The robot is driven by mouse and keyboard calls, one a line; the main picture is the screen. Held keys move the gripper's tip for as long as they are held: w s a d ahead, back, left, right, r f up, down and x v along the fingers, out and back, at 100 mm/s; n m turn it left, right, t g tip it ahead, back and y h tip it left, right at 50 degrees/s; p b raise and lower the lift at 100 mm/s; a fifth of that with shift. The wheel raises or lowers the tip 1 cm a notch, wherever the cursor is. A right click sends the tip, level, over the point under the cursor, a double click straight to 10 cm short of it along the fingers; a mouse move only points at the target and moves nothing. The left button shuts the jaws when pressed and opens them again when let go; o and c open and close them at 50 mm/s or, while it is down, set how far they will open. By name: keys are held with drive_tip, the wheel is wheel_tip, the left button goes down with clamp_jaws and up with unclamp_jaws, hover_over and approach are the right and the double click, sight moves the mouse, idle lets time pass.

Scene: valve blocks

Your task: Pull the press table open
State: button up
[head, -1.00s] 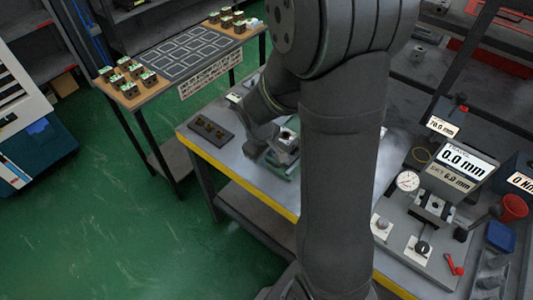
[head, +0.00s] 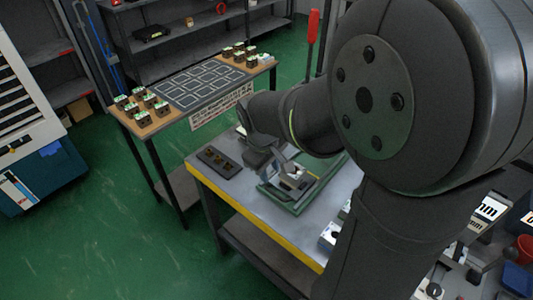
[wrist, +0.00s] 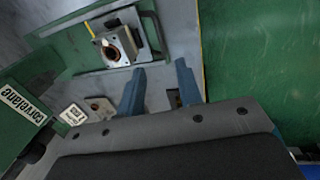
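The press shows in the head view as a green frame (head: 303,197) on the workbench, with a grey metal block (head: 293,177) on it. In the wrist view the green frame (wrist: 82,62) lies at the upper left, and the block (wrist: 117,46) with a round bore sits on it. I cannot tell which part is the sliding table. My gripper (wrist: 160,68) is open and empty, its two blue-grey fingers apart, just beside the block. I cannot tell whether a finger touches the frame. In the head view my arm hides part of the press.
A dark tray with small brass parts (head: 219,162) lies left of the press. The workbench has a yellow front edge (head: 255,222). A green box with a label (wrist: 22,112) stands at the wrist view's left. A side table (head: 199,85) holds several valve blocks. Green floor is clear in front.

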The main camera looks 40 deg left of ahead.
wheel_tip(320, 180, up, 6)
hover_over(274, 193)
drive_tip(key=s, duration=0.3)
drive_tip(key=shift+s+r, duration=0.15)
drive_tip(key=shift+s, duration=0.05)
drive_tip(key=w+f, duration=0.1)
drive_tip(key=f, duration=0.4)
drive_tip(key=w+f, duration=0.1)
drive_tip(key=f, duration=0.5)
drive_tip(key=w+f, duration=0.1)
drive_tip(key=f, duration=0.5)
drive_tip(key=shift+w+f, duration=0.1)
drive_tip(key=s+r, duration=0.3)
drive_tip(key=r, duration=1.4)
drive_tip(key=shift+f, duration=0.15)
drive_tip(key=shift+w+f, duration=0.5)
drive_tip(key=shift+f, duration=2.25)
drive_tip(key=shift+w+f, duration=0.45)
drive_tip(key=shift+f, duration=2.35)
drive_tip(key=shift+w+f, duration=0.5)
drive_tip(key=shift+f, duration=2.25)
drive_tip(key=shift+w, duration=0.55)
